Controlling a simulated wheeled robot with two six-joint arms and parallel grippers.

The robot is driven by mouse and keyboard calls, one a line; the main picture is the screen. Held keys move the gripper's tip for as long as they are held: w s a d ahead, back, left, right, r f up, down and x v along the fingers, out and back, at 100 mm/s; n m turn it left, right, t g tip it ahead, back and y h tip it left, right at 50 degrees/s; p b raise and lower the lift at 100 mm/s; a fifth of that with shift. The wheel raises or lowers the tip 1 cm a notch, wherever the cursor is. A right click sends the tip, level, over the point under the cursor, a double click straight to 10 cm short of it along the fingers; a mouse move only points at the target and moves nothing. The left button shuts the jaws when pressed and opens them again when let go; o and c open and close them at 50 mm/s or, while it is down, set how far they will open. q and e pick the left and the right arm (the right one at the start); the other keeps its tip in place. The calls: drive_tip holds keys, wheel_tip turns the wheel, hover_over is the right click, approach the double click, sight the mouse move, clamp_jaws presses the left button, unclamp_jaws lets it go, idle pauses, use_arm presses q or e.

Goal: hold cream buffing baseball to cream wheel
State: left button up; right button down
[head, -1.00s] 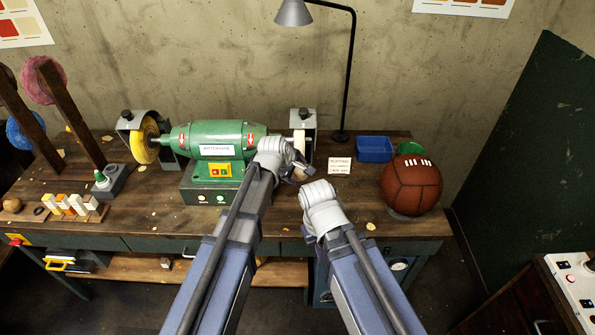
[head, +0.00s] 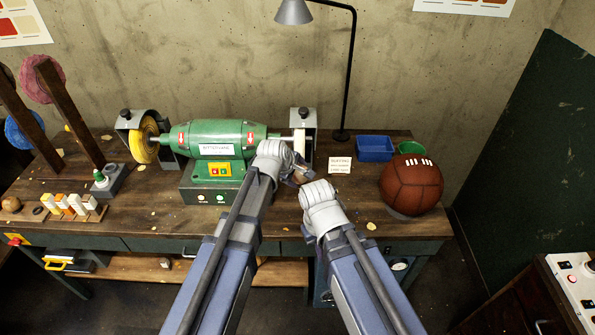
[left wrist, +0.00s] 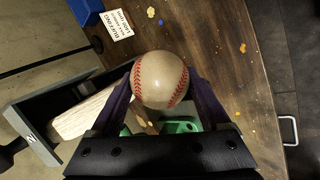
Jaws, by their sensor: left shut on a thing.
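The cream baseball (left wrist: 160,80) with red stitching sits between the dark fingers of my left gripper (left wrist: 163,88), which is shut on it. In the head view my left gripper (head: 298,176) is just in front of the right end of the green buffing machine (head: 215,139), and the ball is mostly hidden there. The cream wheel (head: 300,143) is in the machine's right guard. It also shows in the left wrist view (left wrist: 85,113), left of and below the ball, with the finger between; I cannot tell whether they touch. My right gripper (head: 318,198) is lower right; its fingers are hidden.
A brown leather ball (head: 411,186) stands at the bench's right, near a blue bin (head: 374,149) and a small sign (head: 340,165). A yellow wheel (head: 144,140) is at the machine's left end. A lamp (head: 347,75) stands behind.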

use_arm(q)
drive_tip(key=s, duration=0.3)
drive_tip(key=s+f, duration=0.1)
drive_tip(key=s, duration=0.1)
drive_tip(key=shift+s+b, duration=0.35)
drive_tip(key=shift+b, duration=0.05)
idle(1.9)
